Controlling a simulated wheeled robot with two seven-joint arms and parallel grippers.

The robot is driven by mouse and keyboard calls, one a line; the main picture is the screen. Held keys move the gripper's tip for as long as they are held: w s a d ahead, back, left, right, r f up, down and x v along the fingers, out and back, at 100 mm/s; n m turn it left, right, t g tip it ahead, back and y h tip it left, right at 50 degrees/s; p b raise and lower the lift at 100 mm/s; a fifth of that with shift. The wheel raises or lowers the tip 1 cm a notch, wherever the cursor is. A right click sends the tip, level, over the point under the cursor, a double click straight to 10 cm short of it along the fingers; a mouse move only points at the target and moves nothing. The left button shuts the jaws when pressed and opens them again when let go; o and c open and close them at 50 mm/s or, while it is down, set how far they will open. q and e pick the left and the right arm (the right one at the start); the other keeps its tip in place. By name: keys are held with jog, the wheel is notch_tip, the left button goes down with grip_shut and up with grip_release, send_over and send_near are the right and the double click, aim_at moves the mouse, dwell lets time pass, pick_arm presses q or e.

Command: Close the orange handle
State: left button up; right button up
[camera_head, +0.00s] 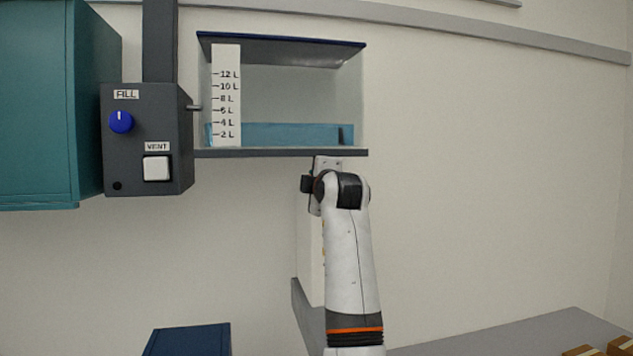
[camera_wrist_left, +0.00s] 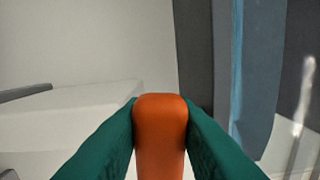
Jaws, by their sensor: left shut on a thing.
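The orange handle (camera_wrist_left: 160,132) stands upright in the lower middle of the left wrist view, between the green fingers of my left gripper (camera_wrist_left: 160,103). The fingers touch it on both sides and are shut on it. In the head view my arm rises from the bottom, and its wrist is just under the right end of the clear tank (camera_head: 300,95). The wrist hides the handle and most of the gripper there. My right gripper is not in view.
A teal cabinet (camera_head: 45,110) stands further left. Cardboard boxes (camera_head: 620,345) sit at the lower right.

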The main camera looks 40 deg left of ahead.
pick_arm(q)
jog(key=shift+f+n, duration=0.3)
jog(key=shift+n, duration=0.3)
jog(key=shift+f, duration=0.15)
jog(key=o, duration=1)
jog(key=shift+s, duration=0.1)
jog(key=shift+s+d, duration=0.2)
jog(key=shift+d, duration=0.05)
jog(key=b+v, duration=0.5)
jog(key=v, duration=0.6)
jog(key=shift+s+d+b, duration=0.1)
jog(key=shift+s+b, duration=0.1)
jog(key=shift+b, duration=0.2)
